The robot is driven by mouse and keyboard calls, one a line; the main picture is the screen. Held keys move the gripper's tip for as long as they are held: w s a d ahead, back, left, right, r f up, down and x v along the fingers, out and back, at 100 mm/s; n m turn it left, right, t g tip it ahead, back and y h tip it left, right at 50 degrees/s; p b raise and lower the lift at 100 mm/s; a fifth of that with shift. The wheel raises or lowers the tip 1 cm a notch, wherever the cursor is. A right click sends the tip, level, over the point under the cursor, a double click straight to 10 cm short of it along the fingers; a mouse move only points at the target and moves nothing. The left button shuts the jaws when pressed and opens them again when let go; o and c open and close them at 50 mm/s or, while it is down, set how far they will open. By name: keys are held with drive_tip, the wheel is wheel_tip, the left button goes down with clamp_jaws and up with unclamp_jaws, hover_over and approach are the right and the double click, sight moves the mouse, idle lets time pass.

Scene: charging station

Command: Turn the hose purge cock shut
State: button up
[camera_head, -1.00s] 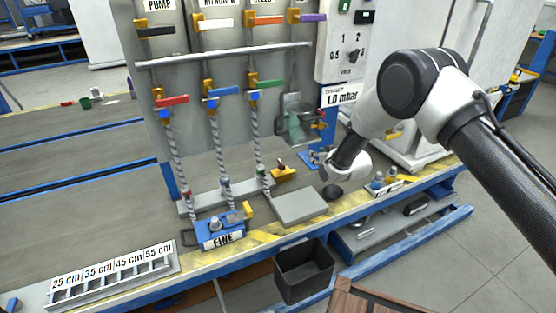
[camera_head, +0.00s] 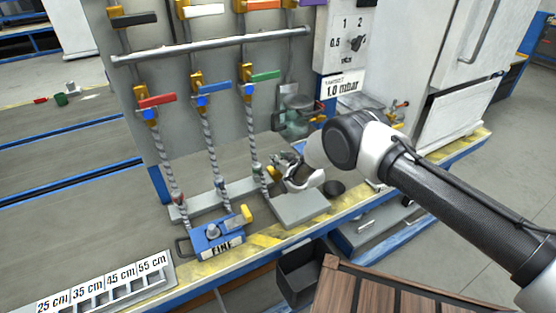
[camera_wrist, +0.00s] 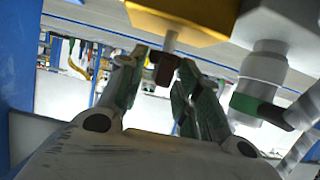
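In the wrist view a yellow brass block (camera_wrist: 178,18) fills the top edge. A pale stem comes down from it to a small dark red-brown handle (camera_wrist: 165,68), which I take to be the purge cock's. My gripper (camera_wrist: 162,66) is open, with one green-padded finger on each side of this handle. The handle looks close to the right finger; I cannot tell whether it touches.
A green-handled fitting (camera_wrist: 258,108) is close right of my fingers in the wrist view. A grey plate (camera_head: 300,208) lies below my wrist. The blue FINE unit (camera_head: 217,238) stands left of it. A glass vessel (camera_head: 298,120) is behind my arm.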

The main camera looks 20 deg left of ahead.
drive_tip(key=shift+w+a+f, duration=0.2)
drive_tip(key=shift+w+a, duration=0.1)
drive_tip(key=c, duration=0.7)
drive_tip(key=shift+m+h, duration=0.3)
drive_tip(key=m+t+h, duration=0.2)
drive_tip(key=m, duration=0.1)
drive_tip(key=shift+a+t+h, duration=0.1)
drive_tip(key=shift+t+h, duration=0.3)
drive_tip(key=m+t+h, duration=0.1)
drive_tip(key=m+h, duration=0.4)
drive_tip(key=shift+t, duration=0.4)
drive_tip(key=shift+r+m+h, duration=0.1)
drive_tip(key=shift+m+h, duration=0.2)
drive_tip(key=shift+h, duration=0.2)
drive_tip(key=o, duration=0.7)
